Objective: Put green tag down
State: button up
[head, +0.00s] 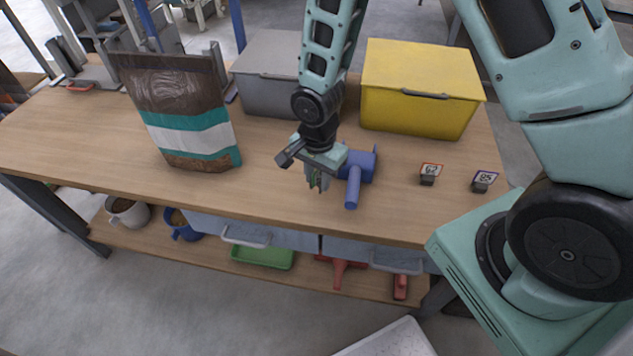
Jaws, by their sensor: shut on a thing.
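My gripper (317,183) is over the front middle of the wooden table, pointing down. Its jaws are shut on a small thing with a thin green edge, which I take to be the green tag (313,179). The fingers hide most of it, and any marking on it is not readable. I cannot tell whether its lower edge touches the table. Two similar numbered tags stand on dark bases to the right: a red-edged tag (430,171) and a blue-edged tag (484,180).
A blue tool (354,178) with a thick handle lies close to the right of my gripper. A yellow bin (418,110) and a grey bin (265,95) stand behind. A brown bag (185,110) stands at left. The tabletop (270,180) is clear between bag and gripper.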

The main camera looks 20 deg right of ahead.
aim_at(318, 180)
jog(key=shift+f, duration=1.55)
jog(key=shift+f, duration=0.15)
jog(key=o, duration=1.1)
jog(key=shift+c, duration=0.2)
notch_tip(318, 180, up, 11)
jog(key=shift+r+b, duration=0.1)
jog(key=shift+b, duration=0.25)
jog(key=shift+r, duration=0.55)
jog(key=s+a+r+n, duration=0.3)
jog(key=s+r+n, duration=0.3)
jog(key=s+n, duration=0.3)
jog(key=s+a+r+n, duration=0.3)
jog(key=s+r+n, duration=0.3)
jog(key=s+n, duration=0.4)
jog(key=shift+a+n+y, duration=0.25)
jog(key=shift+n+y, duration=0.05)
